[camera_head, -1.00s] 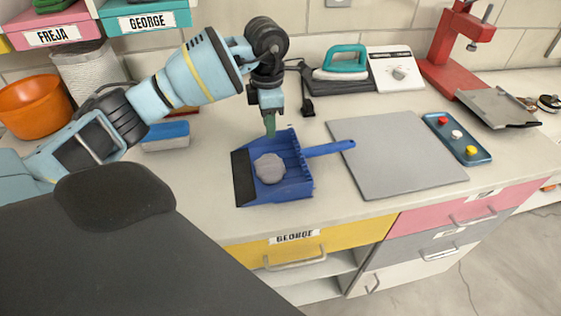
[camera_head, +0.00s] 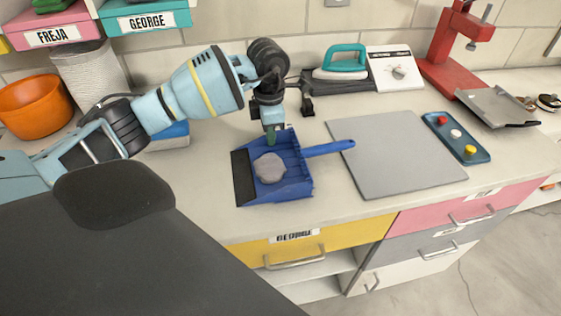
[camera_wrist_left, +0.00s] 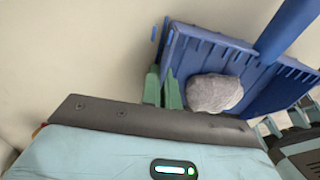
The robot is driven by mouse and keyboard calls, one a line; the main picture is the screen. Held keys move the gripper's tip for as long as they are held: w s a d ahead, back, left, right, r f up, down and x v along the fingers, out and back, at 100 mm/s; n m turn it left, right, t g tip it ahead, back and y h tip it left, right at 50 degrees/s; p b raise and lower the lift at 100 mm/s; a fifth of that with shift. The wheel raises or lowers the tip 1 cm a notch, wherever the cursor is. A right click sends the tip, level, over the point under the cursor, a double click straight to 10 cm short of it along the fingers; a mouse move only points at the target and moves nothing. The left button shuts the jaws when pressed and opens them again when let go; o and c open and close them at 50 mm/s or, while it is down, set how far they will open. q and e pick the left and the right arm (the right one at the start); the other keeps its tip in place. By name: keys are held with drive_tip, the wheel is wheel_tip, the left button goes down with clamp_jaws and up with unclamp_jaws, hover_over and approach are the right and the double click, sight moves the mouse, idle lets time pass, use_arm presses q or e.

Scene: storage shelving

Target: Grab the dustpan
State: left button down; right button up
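The blue dustpan (camera_head: 291,153) lies on the counter with its handle (camera_head: 328,148) pointing right and its dark front lip to the left. A grey round lump (camera_head: 269,168) sits in the pan. My left gripper (camera_head: 270,137) points down at the pan's far edge. In the left wrist view its green fingertips (camera_wrist_left: 163,88) are close together at the edge wall of the dustpan (camera_wrist_left: 262,80). Whether they pinch that wall or only stand around it cannot be told. The grey lump (camera_wrist_left: 214,92) is beside the fingers. My right gripper is not in view.
A grey board (camera_head: 395,155) lies right of the dustpan, near the handle's end. A blue tray with coloured knobs (camera_head: 455,137) is beyond it. A teal iron (camera_head: 341,62) stands behind. An orange bowl (camera_head: 35,107) and a blue box (camera_head: 165,137) are left. The counter's front edge is close.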

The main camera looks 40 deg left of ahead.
use_arm(q)
drive_tip(key=shift+r, duration=0.15)
drive_tip(key=shift+r, duration=0.25)
drive_tip(key=r, duration=0.2)
drive_tip(key=shift+s+r, duration=0.2)
drive_tip(key=shift+r, duration=0.2)
drive_tip(key=s+d, duration=0.1)
drive_tip(key=s, duration=0.4)
drive_tip(key=s+r+b, duration=0.1)
drive_tip(key=s, duration=0.4)
drive_tip(key=s+d, duration=0.1)
drive_tip(key=s, duration=0.4)
drive_tip(key=shift+s+d+r, duration=0.2)
drive_tip(key=shift+d, duration=0.1)
